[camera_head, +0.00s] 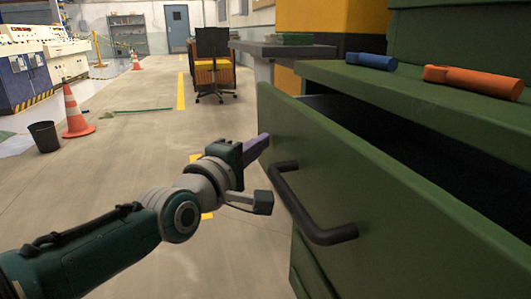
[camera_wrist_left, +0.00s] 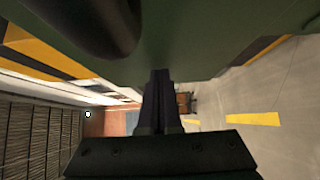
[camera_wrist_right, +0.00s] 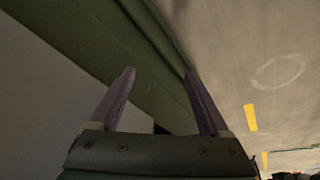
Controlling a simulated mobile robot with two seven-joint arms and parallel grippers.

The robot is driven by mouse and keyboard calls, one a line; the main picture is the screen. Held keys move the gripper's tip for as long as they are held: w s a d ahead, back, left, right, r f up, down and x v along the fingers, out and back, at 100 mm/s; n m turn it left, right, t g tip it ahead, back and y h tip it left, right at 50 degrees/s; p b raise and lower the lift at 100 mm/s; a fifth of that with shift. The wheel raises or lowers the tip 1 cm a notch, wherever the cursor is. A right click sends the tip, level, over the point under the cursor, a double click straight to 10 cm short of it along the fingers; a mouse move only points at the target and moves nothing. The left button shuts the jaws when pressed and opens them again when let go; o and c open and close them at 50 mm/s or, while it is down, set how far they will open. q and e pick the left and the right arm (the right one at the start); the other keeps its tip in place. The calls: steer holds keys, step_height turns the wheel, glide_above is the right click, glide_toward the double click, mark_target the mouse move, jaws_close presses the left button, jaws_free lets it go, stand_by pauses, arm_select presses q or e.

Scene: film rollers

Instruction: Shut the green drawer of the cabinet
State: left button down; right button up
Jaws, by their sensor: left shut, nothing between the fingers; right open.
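The green drawer (camera_head: 350,170) of the green cabinet (camera_head: 430,85) stands pulled out at the right of the head view, with a dark gap behind its front. A black bar handle (camera_head: 300,205) is on its front. My left gripper (camera_head: 257,147) is shut and empty, its purple fingers close to the drawer front, left of the handle; I cannot tell if they touch. In the left wrist view the shut fingers (camera_wrist_left: 159,85) show beneath the green surface. My right gripper (camera_wrist_right: 160,75) is open and empty near green panels; it is not in the head view.
A blue cylinder (camera_head: 371,61) and an orange cylinder (camera_head: 473,81) lie on the cabinet top. A traffic cone (camera_head: 75,112) and a black bin (camera_head: 44,136) stand on the floor at left. A chair (camera_head: 213,62) is further back. The floor between is clear.

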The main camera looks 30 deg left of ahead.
arm_select(q)
steer(key=w+d+b, duration=0.1)
steer(key=w+d, duration=0.2)
steer(key=w+d+b, duration=0.2)
steer(key=w+d, duration=0.1)
steer(key=w, duration=0.1)
steer(key=shift+f, duration=0.1)
stand_by(0.5)
